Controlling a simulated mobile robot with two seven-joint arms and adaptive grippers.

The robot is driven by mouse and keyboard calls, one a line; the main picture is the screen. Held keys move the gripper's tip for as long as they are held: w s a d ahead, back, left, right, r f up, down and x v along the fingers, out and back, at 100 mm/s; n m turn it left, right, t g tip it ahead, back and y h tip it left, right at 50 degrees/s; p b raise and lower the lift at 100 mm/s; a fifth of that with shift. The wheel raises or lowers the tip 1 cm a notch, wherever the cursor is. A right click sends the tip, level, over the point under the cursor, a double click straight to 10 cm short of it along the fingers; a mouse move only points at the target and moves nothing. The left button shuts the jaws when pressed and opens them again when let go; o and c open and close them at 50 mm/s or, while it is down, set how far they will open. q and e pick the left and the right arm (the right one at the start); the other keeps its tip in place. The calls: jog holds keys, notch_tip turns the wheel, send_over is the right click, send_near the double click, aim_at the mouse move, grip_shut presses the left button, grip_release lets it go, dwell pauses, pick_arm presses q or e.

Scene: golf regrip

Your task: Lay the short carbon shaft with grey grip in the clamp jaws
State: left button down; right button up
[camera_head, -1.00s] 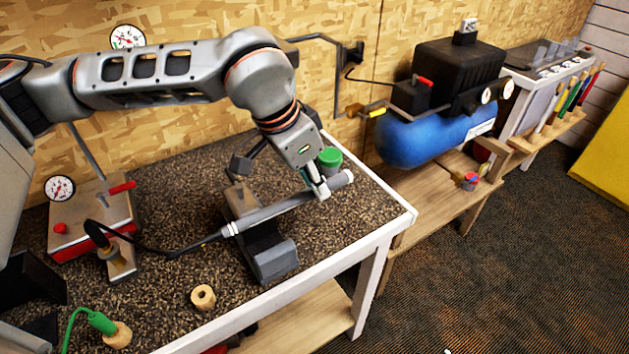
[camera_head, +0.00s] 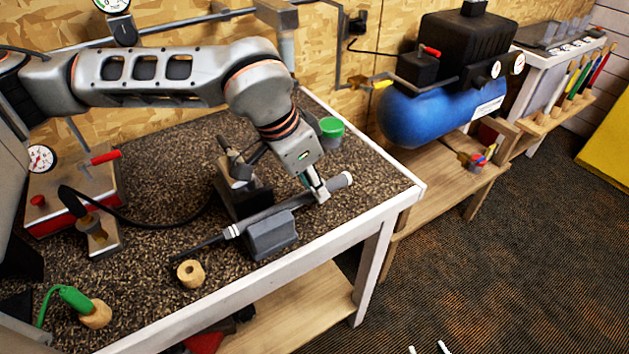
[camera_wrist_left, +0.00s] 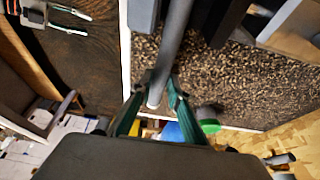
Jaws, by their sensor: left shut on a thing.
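The short carbon shaft (camera_head: 200,244) has a dark thin end pointing left and a grey grip (camera_head: 300,199) with a pale cap at the right. My left gripper (camera_head: 321,194) is shut on the grey grip near its capped end; the grip also shows between the fingers in the left wrist view (camera_wrist_left: 172,58). The grip runs across the clamp (camera_head: 272,240), along the gap between its grey front jaw and dark rear part. I cannot tell whether it touches the jaws. My right gripper (camera_wrist_left: 84,22) shows open and empty in the left wrist view; only its tips peek into the head view's bottom edge.
On the speckled bench (camera_head: 165,165) are a cork ring (camera_head: 190,273), a green-handled tool (camera_head: 75,299), a gauge device (camera_head: 70,190) and a green-lidded pot (camera_head: 331,130). A blue compressor (camera_head: 435,112) stands right of the bench. The floor at the right is clear.

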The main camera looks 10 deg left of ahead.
pick_arm(q)
jog(key=shift+f, duration=0.3)
dwell(0.9)
jog(key=c, duration=1.8)
grip_release()
jog(key=v, duration=1.2)
